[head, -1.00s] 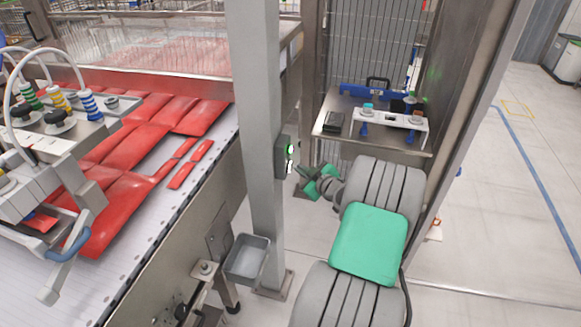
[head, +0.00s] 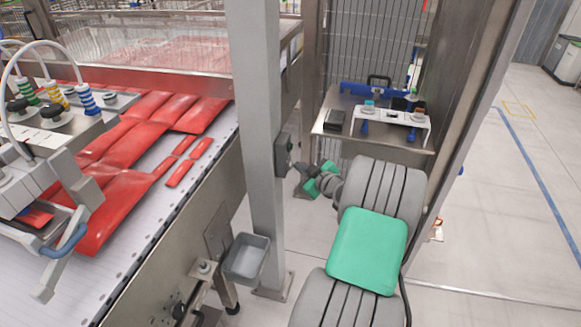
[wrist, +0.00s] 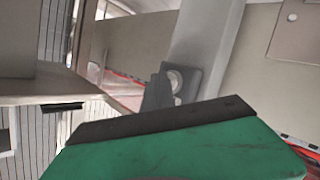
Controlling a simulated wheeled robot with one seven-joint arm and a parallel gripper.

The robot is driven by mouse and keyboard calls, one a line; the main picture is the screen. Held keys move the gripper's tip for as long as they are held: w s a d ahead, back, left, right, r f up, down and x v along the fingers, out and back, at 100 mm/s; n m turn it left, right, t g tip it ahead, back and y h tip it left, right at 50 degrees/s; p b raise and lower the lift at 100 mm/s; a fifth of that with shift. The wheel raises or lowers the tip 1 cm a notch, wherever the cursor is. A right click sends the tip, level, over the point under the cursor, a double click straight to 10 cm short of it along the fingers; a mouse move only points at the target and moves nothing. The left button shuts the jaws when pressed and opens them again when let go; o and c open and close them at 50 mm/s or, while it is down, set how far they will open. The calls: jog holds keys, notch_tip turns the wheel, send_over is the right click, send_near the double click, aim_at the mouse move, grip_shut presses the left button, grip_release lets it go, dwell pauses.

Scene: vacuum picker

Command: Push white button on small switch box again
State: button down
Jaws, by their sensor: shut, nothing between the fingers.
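The small switch box (head: 283,155) is a dark grey box on the side of the grey post. Its front shows no lit green light in the head view. In the wrist view, the box (wrist: 187,84) shows a round whitish button (wrist: 174,81) on its face. My gripper (head: 302,169) is shut and empty, just right of and slightly below the box in the head view. In the wrist view, my dark fingertips (wrist: 160,72) rise beside the button and overlap the box's left edge. I cannot tell whether they touch it.
The grey post (head: 262,190) stands between the conveyor (head: 205,185) with red packs and my arm. A small grey tray (head: 246,258) is fixed low by the post. A metal table (head: 385,142) with a white button bracket (head: 390,114) stands behind. Open floor lies right.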

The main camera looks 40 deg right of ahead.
jog(key=s+d+b, duration=0.3)
jog(key=s, duration=0.2)
jog(key=shift+d, duration=0.4)
jog(key=shift+w, duration=0.1)
